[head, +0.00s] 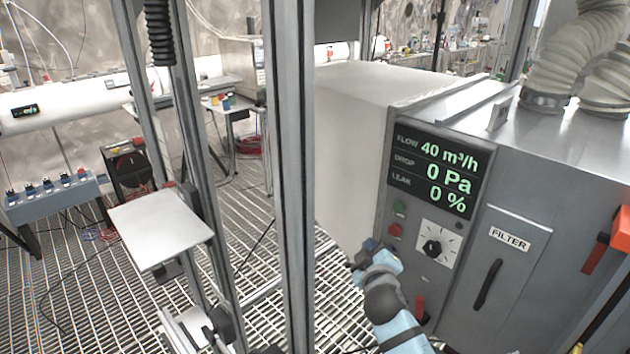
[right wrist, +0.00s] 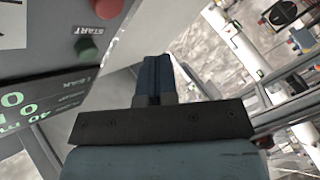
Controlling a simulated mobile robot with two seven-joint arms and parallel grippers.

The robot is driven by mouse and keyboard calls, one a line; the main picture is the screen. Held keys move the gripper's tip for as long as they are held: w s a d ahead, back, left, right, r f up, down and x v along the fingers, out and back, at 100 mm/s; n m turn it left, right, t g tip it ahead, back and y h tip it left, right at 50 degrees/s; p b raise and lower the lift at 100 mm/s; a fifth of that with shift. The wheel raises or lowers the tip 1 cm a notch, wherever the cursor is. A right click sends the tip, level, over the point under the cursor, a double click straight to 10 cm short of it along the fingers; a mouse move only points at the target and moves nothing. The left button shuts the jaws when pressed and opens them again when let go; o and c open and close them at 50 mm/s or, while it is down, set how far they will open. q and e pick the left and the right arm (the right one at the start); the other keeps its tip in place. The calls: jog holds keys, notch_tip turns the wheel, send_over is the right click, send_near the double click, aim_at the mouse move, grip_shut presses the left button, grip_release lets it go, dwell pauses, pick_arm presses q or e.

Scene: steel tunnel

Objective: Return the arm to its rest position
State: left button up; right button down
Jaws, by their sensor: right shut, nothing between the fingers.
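My right gripper (head: 366,250) is in front of the grey filter machine (head: 455,280), just left of and below its red button (head: 395,230). In the right wrist view its dark blue fingers (right wrist: 155,78) are together with nothing between them. They point past the machine's edge, apart from the green button (right wrist: 108,8) and the red button (right wrist: 86,46). My left gripper does not show in either view.
The machine has a display (head: 440,172), a dial (head: 437,245) and a filter door (head: 510,260) with a black handle. A metal post (head: 290,180) stands close left of my right arm. A flat plate (head: 160,228) sits further left above the grated floor (head: 75,290).

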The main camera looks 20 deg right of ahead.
jog(key=s+a+f+g+y+p, duration=0.1)
jog(key=s+a+f+y+p, duration=0.1)
jog(key=s, duration=0.6)
jog(key=s+a+f+m+g+y+p, duration=0.1)
jog(key=s+a+f+g+y+p, duration=0.1)
jog(key=s+a+f+y, duration=0.2)
jog(key=s+a+f+m+g+y+p, duration=0.1)
jog(key=s+a+f+g+y+p, duration=0.1)
jog(key=s+a+f, duration=0.6)
jog(key=s+f+y+p, duration=0.1)
jog(key=s+f, duration=0.1)
jog(key=s, duration=0.3)
jog(key=shift+s+a+f+y, duration=0.15)
jog(key=shift+s+f+y, duration=0.15)
